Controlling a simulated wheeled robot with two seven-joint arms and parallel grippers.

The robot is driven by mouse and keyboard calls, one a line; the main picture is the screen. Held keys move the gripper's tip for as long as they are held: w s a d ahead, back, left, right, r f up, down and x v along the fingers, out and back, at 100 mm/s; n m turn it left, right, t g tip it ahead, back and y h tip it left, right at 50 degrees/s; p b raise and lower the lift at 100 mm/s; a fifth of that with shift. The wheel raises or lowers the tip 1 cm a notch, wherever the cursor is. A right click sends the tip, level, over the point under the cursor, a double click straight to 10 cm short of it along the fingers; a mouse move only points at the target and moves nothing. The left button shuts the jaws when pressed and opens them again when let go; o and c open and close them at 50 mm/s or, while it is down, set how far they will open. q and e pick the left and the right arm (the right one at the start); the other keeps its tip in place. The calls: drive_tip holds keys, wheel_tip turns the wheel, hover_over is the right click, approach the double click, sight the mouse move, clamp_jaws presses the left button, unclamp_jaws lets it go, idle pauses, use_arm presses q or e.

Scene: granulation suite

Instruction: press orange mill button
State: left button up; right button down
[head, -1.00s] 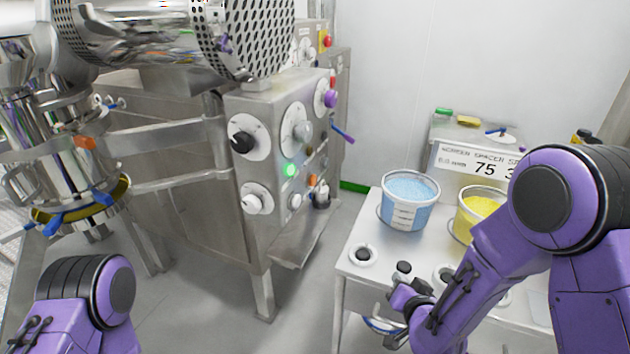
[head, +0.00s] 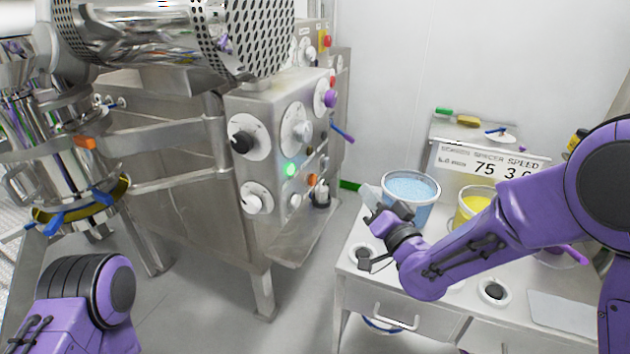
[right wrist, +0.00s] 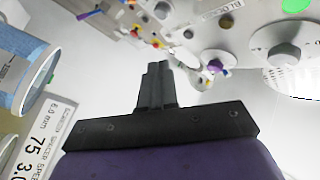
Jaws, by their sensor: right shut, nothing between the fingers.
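The orange button (head: 311,180) is a small round button on the front of the steel control panel, right of the green lit button (head: 290,169). My right gripper (head: 373,200) is over the white table's left part, in front of the blue-filled tub, to the right of the panel and clearly apart from the button. In the right wrist view its fingers (right wrist: 157,72) are together with nothing between them. I cannot surely pick out the orange button in the right wrist view. My left gripper is out of view; only part of the left arm shows at lower left.
The panel also carries a black knob (head: 242,142), white knobs (head: 253,198) and a purple knob (head: 330,98). A blue-filled tub (head: 425,212) and a yellow-filled tub (head: 464,215) stand on the white table (head: 350,285). Open floor lies between table and panel.

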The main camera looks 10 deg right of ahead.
drive_tip(key=w+a, duration=0.4)
drive_tip(key=a, duration=0.3)
drive_tip(key=shift+a+p, duration=0.3)
drive_tip(key=shift+p, duration=0.05)
drive_tip(key=shift+w+a, duration=0.1)
drive_tip(key=shift+w, duration=0.05)
idle(1.6)
drive_tip(key=shift+w+a, duration=0.15)
drive_tip(key=shift+a, duration=0.15)
drive_tip(key=shift+w+a, duration=0.2)
drive_tip(key=shift+a, duration=0.2)
idle(0.7)
drive_tip(key=shift+d, duration=0.1)
drive_tip(key=shift+s+d, duration=0.4)
drive_tip(key=shift+d, duration=0.3)
drive_tip(key=s+d, duration=0.1)
drive_tip(key=d, duration=0.1)
drive_tip(key=s+d+b, duration=0.1)
drive_tip(key=d, duration=0.1)
drive_tip(key=shift+s+d, duration=0.15)
drive_tip(key=shift+s, duration=0.05)
idle(0.3)
